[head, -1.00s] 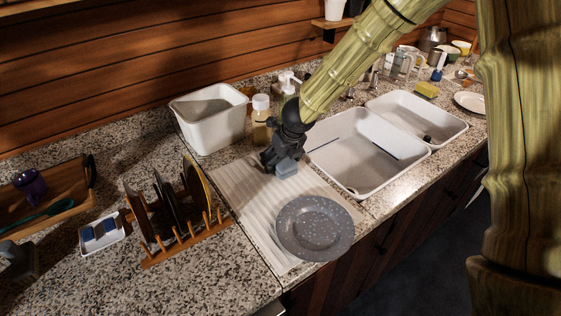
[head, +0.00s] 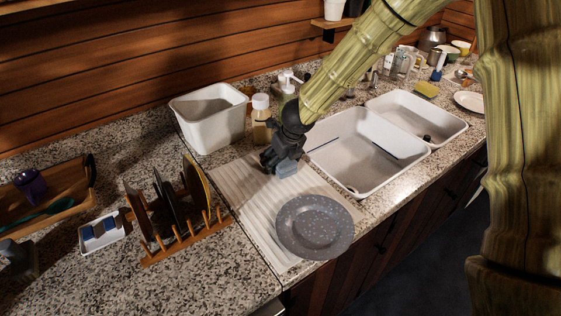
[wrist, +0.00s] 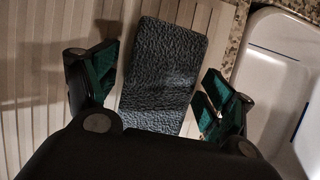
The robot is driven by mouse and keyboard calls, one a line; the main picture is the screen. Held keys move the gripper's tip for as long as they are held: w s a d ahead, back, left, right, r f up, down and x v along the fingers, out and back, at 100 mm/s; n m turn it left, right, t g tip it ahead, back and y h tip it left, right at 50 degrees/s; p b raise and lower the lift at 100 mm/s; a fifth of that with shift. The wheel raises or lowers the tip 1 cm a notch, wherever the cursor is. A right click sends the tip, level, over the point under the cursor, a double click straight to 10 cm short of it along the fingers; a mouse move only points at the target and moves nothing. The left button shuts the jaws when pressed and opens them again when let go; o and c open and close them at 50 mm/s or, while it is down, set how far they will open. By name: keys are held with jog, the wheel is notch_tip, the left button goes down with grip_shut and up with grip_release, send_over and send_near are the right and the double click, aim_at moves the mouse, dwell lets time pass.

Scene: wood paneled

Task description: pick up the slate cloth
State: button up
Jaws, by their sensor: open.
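The slate cloth (wrist: 163,72) is a dark grey-blue, textured rectangle lying on the ribbed drying mat (head: 238,185). In the wrist view it lies between the two fingers of my gripper (wrist: 160,88), which is open with a finger on each side. The lower part of the cloth is hidden behind the gripper body. In the head view only a small blue-grey bit of the cloth (head: 287,169) shows below my gripper (head: 279,168). I cannot tell whether the fingers touch the cloth.
A speckled grey plate (head: 315,227) lies on the mat's front part. The white double sink (head: 352,180) is close on the right. A white tub (head: 212,125) and a bottle (head: 261,122) stand behind. A wooden rack with plates (head: 185,243) stands left.

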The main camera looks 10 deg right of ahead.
jog(key=shift+s, duration=0.1)
jog(key=c, duration=1.1)
jog(key=shift+r, duration=0.15)
jog(key=shift+r+p, duration=0.3)
jog(key=shift+r, duration=0.15)
notch_tip(320, 180, up, 17)
jog(key=shift+r, duration=0.2)
